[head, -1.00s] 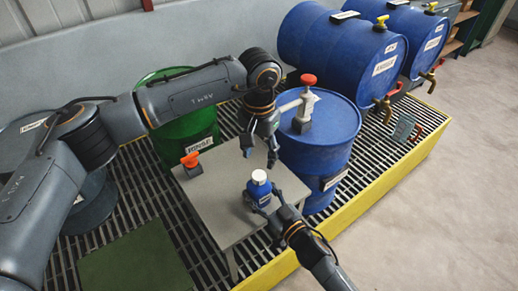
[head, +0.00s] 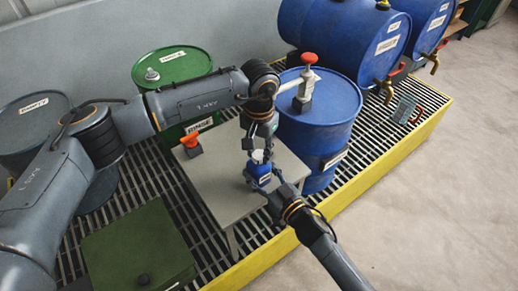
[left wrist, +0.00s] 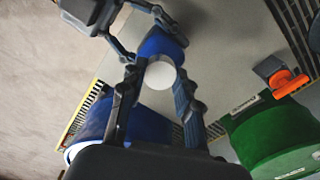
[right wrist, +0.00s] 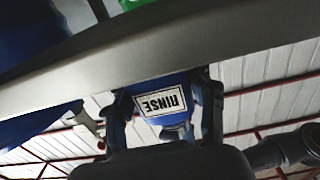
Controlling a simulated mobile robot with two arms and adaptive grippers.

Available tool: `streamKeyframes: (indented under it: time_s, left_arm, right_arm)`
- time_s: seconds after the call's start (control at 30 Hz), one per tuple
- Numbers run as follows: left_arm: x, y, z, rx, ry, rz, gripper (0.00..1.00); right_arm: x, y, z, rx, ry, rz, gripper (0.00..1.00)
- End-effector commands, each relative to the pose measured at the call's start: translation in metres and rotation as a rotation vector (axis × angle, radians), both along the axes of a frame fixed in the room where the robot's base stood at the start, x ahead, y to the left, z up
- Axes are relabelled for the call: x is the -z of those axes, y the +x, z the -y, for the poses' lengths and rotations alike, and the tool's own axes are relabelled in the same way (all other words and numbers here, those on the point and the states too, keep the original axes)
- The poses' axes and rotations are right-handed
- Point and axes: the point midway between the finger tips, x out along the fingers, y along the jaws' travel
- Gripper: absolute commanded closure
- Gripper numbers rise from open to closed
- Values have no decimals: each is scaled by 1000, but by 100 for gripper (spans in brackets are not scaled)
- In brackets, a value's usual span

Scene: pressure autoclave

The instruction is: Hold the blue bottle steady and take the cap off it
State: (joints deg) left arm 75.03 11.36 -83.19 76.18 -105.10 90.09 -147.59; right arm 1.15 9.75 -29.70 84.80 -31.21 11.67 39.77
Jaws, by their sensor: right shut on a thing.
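The blue bottle (head: 264,181) stands upright on the grey table with its white cap (head: 257,156) on top. My right gripper (head: 264,187) is shut on the bottle's body from the front right. My left gripper (head: 258,154) is above the bottle, pointing down. In the left wrist view its fingers are open on both sides of the round white cap (left wrist: 160,73), with gaps visible. The fingers partly hide the cap in the head view.
The grey table (head: 215,190) also holds an orange-red handled item (head: 191,143) at its back left. A blue drum with a red-topped pump (head: 308,75) stands close behind right. A green drum (head: 172,65) is at the back left. Metal grating with a yellow edge surrounds the table.

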Motion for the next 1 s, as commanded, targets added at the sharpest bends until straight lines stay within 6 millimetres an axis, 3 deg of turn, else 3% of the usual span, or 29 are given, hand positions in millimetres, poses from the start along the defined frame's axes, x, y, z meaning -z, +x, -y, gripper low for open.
streamKeyframes:
  time_s: [0.03, 0.1, 0.23, 0.37, 1.0]
  left_arm:
    - [0, 0, 0, 0, 0, 0, 90]
    - [0, 0, 0, 0, 0, 0, 100]
    - [0, 0, 0, -26, 0, 0, 100]
    - [0, 0, 0, -181, 1, 1, 100]
    - [-1, 0, 0, -1479, 1, 1, 100]
  right_arm:
    - [0, 0, 0, 0, 0, 0, 100]
    - [0, 0, 0, 0, 0, 0, 100]
    - [0, 0, 0, 0, 0, 0, 100]
    - [0, 0, 0, 0, 0, 0, 100]
    - [0, 0, 0, 0, 0, 0, 100]
